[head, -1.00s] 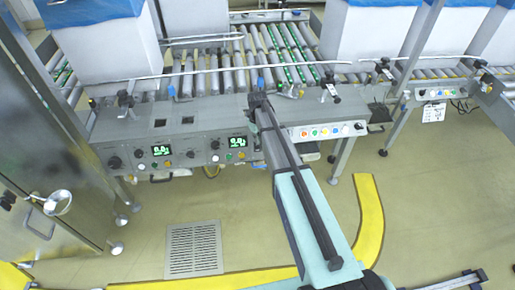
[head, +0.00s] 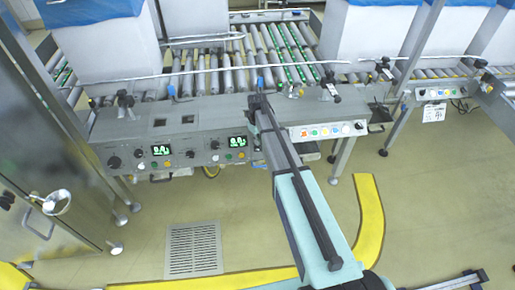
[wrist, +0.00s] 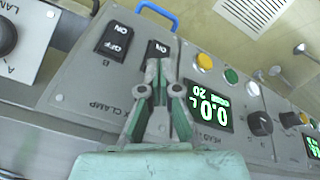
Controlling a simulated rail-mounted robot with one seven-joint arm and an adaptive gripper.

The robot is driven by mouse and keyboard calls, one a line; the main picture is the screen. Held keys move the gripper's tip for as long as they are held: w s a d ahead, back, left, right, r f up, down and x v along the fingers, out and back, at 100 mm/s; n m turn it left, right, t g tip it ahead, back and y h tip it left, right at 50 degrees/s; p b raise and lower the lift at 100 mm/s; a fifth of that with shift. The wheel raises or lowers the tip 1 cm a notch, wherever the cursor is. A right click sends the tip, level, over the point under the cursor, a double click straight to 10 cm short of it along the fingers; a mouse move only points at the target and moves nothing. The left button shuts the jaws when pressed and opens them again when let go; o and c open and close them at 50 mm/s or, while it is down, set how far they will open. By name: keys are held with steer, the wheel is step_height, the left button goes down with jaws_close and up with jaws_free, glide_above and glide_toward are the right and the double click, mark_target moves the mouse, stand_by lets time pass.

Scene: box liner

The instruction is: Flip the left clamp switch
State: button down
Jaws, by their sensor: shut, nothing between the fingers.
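The wrist view shows the clamp panel (wrist: 82,77) upside down, with two black rocker switches. The switch marked B (wrist: 115,42) is clear of my gripper, with its ON and OFF marks showing. The other switch (wrist: 158,48), nearer the displays, is at my fingertips; its ON end shows and the rest is hidden behind the fingers. It is the left one as seen from the head side. My gripper (wrist: 162,66) is shut and empty. I cannot tell whether the tips touch the switch. In the head view my gripper (head: 258,101) is over the console, hiding the switches.
A green digital display (wrist: 212,108), coloured buttons (wrist: 231,76) and black knobs (wrist: 260,122) lie right of my fingers in the wrist view. A blue handle (wrist: 158,13) is close by. Behind the console (head: 195,112) are rollers and tall white boxes (head: 358,42).

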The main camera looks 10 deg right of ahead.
mark_target(257, 148)
steer(key=shift+f, duration=0.6)
steer(key=shift+r, duration=0.1)
stand_by(0.3)
step_height(257, 148, up, 7)
steer(key=p, duration=0.3)
stand_by(0.5)
stand_by(0.4)
steer(key=s+f+m+g, duration=0.1)
steer(key=s+f+m, duration=0.1)
steer(key=s+f, duration=0.5)
steer(key=s+f+m, duration=0.1)
steer(key=s+f, duration=0.2)
steer(key=s, duration=0.7)
steer(key=s+f+m+g, duration=0.1)
steer(key=s+f+m, duration=0.1)
steer(key=s+f, duration=0.5)
steer(key=s+f+g, duration=0.2)
steer(key=s, duration=1.4)
steer(key=s+f+g, duration=0.2)
steer(key=s+f, duration=0.1)
steer(key=s, duration=1.3)
steer(key=shift+s+g, duration=0.25)
steer(key=shift+g, duration=0.15)
